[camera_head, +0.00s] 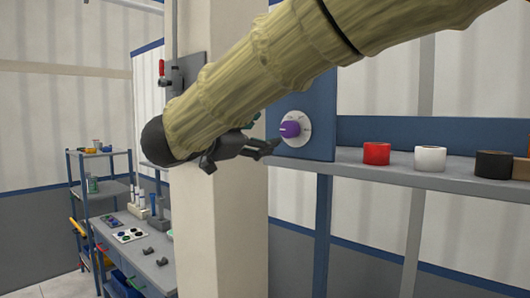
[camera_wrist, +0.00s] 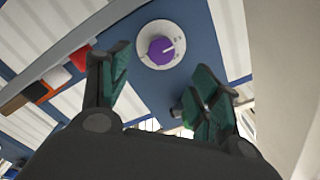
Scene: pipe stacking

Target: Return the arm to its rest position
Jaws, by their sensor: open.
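My arm, in a yellowish sleeve, reaches across the head view from the upper right. My gripper (camera_head: 262,140) is at its end, in front of the blue panel (camera_head: 320,105) with a purple knob (camera_head: 289,129) on a white dial. In the wrist view my gripper (camera_wrist: 160,95) has its two green-padded fingers spread wide apart with nothing between them. The purple knob (camera_wrist: 161,50) shows beyond the fingertips, apart from them. Part of the gripper is hidden behind the arm's end in the head view.
A shelf (camera_head: 350,169) at right holds red tape (camera_head: 376,153), white tape (camera_head: 430,158) and black tape (camera_head: 493,164). A pale pillar (camera_head: 222,230) stands close behind my arm, with a red-handled switch (camera_head: 163,72). A workbench (camera_head: 150,265) and rack (camera_head: 100,190) stand at left.

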